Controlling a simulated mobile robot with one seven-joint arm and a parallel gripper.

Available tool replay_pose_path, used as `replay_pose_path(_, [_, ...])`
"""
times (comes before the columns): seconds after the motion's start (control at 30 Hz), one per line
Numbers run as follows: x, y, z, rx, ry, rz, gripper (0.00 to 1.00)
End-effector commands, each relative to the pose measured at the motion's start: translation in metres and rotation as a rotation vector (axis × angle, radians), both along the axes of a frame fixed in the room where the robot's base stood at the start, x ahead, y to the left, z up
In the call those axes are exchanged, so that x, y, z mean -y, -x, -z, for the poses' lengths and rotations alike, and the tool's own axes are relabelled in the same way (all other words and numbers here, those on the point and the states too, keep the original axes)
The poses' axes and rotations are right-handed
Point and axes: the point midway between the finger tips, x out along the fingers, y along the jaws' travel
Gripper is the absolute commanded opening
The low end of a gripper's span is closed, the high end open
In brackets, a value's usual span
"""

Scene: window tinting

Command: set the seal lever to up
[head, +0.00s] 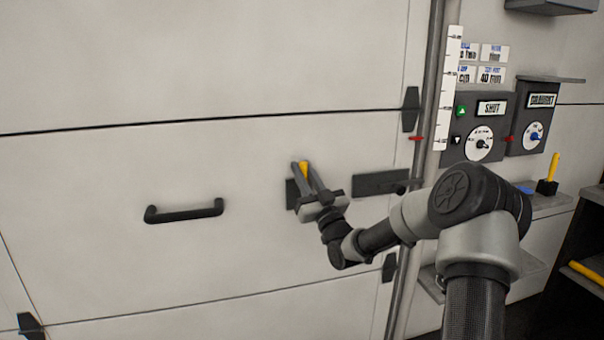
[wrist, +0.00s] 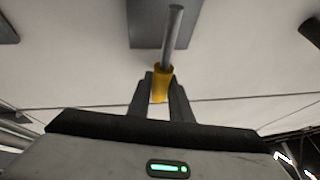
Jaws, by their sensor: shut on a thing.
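The seal lever has a yellow grip (head: 303,168) on a grey rod, which shows in the wrist view (wrist: 173,28). It is mounted at a dark plate (head: 292,196) on the large pale panel. My gripper (head: 305,178) is at the lever with its fingers on either side of the yellow grip, shut on it. In the wrist view the grip (wrist: 161,84) sits between the fingertips and the rod runs on beyond them, past the dark plate (wrist: 143,30). The fingers hide part of the lever and plate in the head view, and I cannot tell its exact setting.
A black bar handle (head: 185,212) is on the panel to the left. A dark latch bar (head: 380,183) is right of my gripper. A vertical pole with a white scale (head: 449,90) and dial boxes (head: 480,126) stand to the right. The panel between handle and lever is clear.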

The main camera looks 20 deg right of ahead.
Motion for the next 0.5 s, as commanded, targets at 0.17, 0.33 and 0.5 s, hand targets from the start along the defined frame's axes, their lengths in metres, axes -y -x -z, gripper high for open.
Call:
replay_pose_path(0.17, [0.0021,0.0002,0.0009,-0.001,-0.006,0.003,0.00])
replay_pose_path(0.33, [0.0020,0.0001,0.0008,-0.001,-0.004,0.002,0.37])
replay_pose_path(0.5, [0.0013,0.0000,0.0005,-0.001,-0.003,0.002,0.37])
